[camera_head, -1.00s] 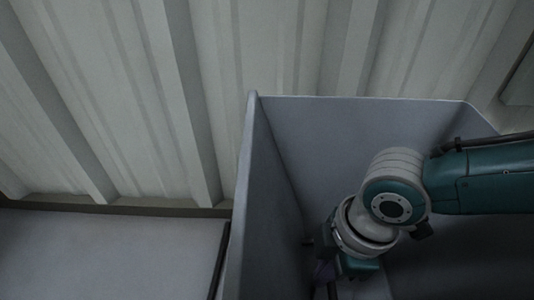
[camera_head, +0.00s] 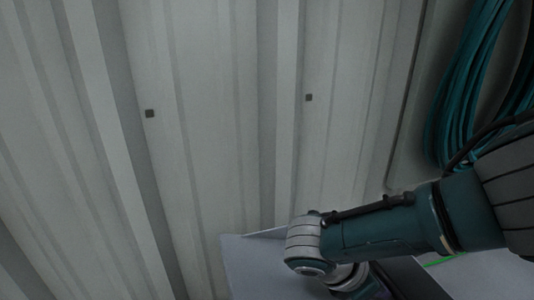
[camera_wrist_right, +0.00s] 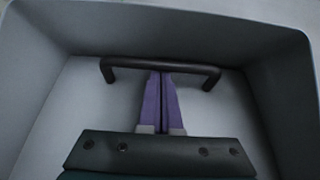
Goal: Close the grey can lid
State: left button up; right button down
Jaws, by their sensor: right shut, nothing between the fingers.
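The grey can lid shows in the right wrist view as a shallow grey panel (camera_wrist_right: 80,90) with raised walls and a dark bar handle (camera_wrist_right: 120,62) across it. My right gripper (camera_wrist_right: 161,78) has purple fingers pressed together. Their tips reach the middle of the handle and overlap it in the picture; whether they touch it I cannot tell. In the head view only a corner of the grey can or its lid (camera_head: 262,262) shows at the bottom, beside my right wrist. The right fingertips are hidden there. My left gripper is in neither view.
A ribbed pale metal wall (camera_head: 210,120) fills most of the head view behind the can. A coil of teal hose (camera_head: 465,100) hangs at the upper right, above my right arm.

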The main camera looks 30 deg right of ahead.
jog(key=r, duration=0.1)
jog(key=r+h+p, duration=0.1)
jog(key=r, duration=0.1)
jog(key=shift+d+r+p, duration=0.15)
jog(key=shift+d+p, duration=0.15)
jog(key=shift+p, duration=0.05)
jog(key=shift+d+r+p, duration=0.1)
jog(key=shift+r+p, duration=0.45)
jog(key=shift+r, duration=0.15)
jog(key=r+p, duration=0.4)
jog(key=r, duration=0.1)
jog(key=shift+a, duration=0.2)
jog(key=shift+r+p, duration=0.1)
jog(key=shift+p, duration=0.3)
